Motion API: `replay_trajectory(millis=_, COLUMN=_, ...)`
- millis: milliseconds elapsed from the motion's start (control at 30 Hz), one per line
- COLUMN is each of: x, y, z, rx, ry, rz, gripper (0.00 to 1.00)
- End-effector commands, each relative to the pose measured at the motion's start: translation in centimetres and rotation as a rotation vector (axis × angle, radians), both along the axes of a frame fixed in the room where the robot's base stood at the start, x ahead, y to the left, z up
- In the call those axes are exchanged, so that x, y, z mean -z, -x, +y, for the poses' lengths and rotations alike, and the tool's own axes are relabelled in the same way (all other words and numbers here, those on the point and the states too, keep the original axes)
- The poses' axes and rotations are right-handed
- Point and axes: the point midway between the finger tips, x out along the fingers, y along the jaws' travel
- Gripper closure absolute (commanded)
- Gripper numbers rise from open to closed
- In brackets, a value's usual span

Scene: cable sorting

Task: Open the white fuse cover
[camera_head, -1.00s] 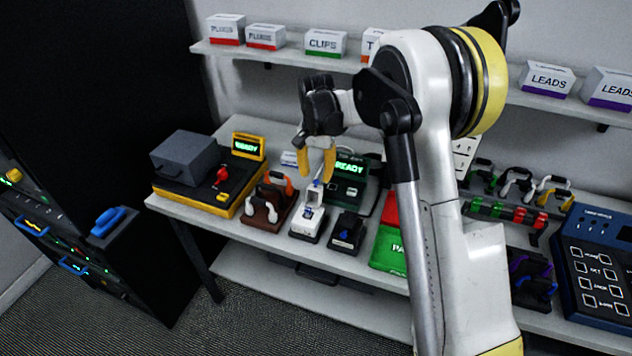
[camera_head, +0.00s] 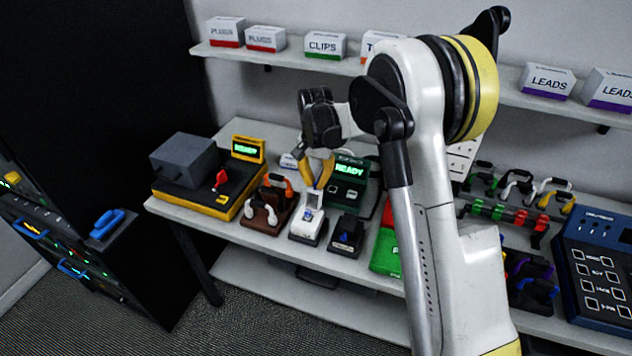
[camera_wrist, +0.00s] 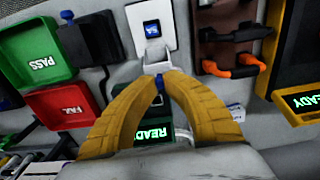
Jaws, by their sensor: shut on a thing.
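The white fuse holder (camera_head: 307,231) stands near the table's front edge, left of a black-and-blue one. Its white cover (camera_head: 313,199) stands raised at the back of the base. In the wrist view the cover (camera_wrist: 155,52) runs from the white base (camera_wrist: 138,14) towards my fingers, and a blue fuse (camera_wrist: 152,31) shows in the base. My gripper (camera_head: 319,185) has two yellow fingers, bowed and meeting at the cover's free end. In the wrist view my gripper (camera_wrist: 159,82) is shut on the blue tab at that end. The tab is partly hidden between the fingertips.
A green tester reading READY (camera_head: 349,180) stands close behind my fingers. A brown holder with orange and white handles (camera_head: 266,208) is at the left, a black-and-blue holder (camera_head: 346,236) at the right. Green PASS (camera_wrist: 40,55) and red FAIL (camera_wrist: 63,104) trays lie beyond that.

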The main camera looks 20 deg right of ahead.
Motion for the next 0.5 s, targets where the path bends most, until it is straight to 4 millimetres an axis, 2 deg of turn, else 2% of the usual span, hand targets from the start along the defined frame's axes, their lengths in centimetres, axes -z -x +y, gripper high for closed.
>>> replay_trajectory(millis=300, x=-0.5, y=2.0, z=1.5, rx=-0.003, ry=0.138, rz=-0.194, gripper=1.0)
replay_trajectory(millis=500, x=-0.7, y=2.6, z=1.9, rx=-0.001, ry=0.14, rz=-0.194, gripper=1.0)
